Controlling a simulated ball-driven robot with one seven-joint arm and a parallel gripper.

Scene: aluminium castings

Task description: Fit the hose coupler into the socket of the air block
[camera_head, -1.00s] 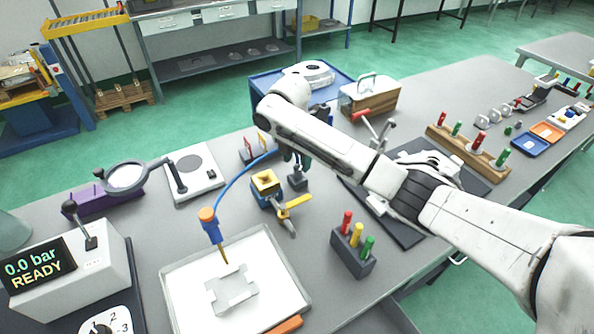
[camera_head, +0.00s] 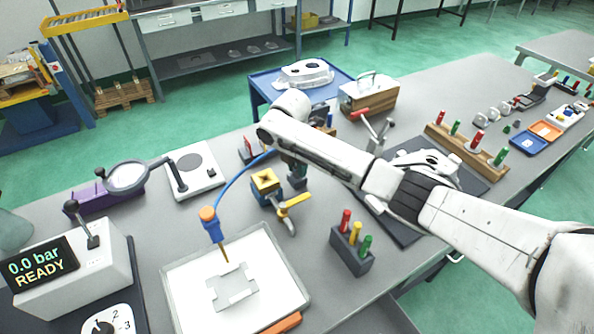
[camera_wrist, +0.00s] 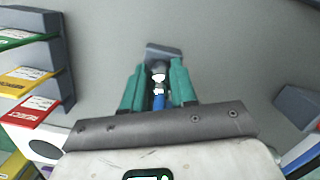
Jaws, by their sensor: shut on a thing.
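My gripper (camera_wrist: 158,92) is shut on the hose coupler (camera_wrist: 159,74), a small metallic piece with a blue end between the teal fingers. A blue hose (camera_head: 236,176) arcs from the orange-topped blue tool towards my gripper in the head view. A small dark grey block (camera_head: 297,182) stands right below my gripper; a grey block also shows just beyond the coupler in the wrist view (camera_wrist: 164,52). Whether the coupler touches it I cannot tell. A block with a gold top and a dark opening (camera_head: 266,181), apparently the air block, sits in a blue fixture left of my gripper.
A yellow lever (camera_head: 295,201) sticks out beside the gold-topped block. A rack of red, yellow and green pieces (camera_head: 352,252) stands in front. A white tray (camera_head: 178,282) lies at front left, and a magnifier (camera_head: 128,177) behind it. Bare table lies between.

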